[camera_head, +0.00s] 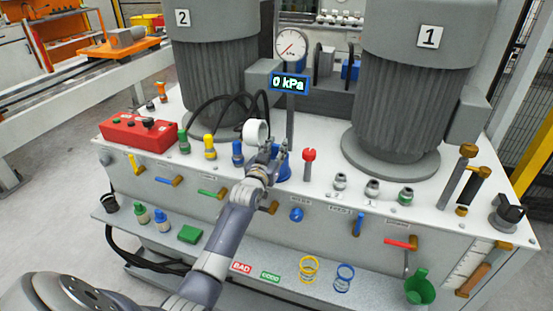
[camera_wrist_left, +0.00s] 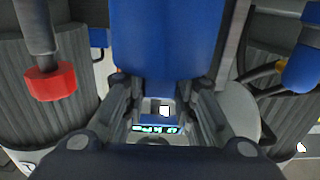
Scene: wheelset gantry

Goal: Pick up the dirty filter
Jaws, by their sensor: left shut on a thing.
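My left gripper (camera_head: 274,153) is above the white bench top, in front of the gauge post. It is shut, with a blue cylinder (camera_wrist_left: 165,40) between its fingers in the left wrist view. In the head view the blue cylinder (camera_head: 284,174) shows only partly, behind and below the gripper. A white hollow cylinder (camera_head: 256,132) shows just behind and left of the gripper; I cannot tell whether it touches it. No label shows which piece is the dirty filter. My right gripper is not in view.
A gauge (camera_head: 291,46) and a "0 kPa" display (camera_head: 289,83) stand behind. Motors 2 (camera_head: 215,75) and 1 (camera_head: 405,95) flank them. A red-topped post (camera_head: 309,156) is close on the right. Blue (camera_head: 237,152) and yellow (camera_head: 210,147) fittings stand left. A shelf (camera_head: 225,255) carries BAD and GOOD labels.

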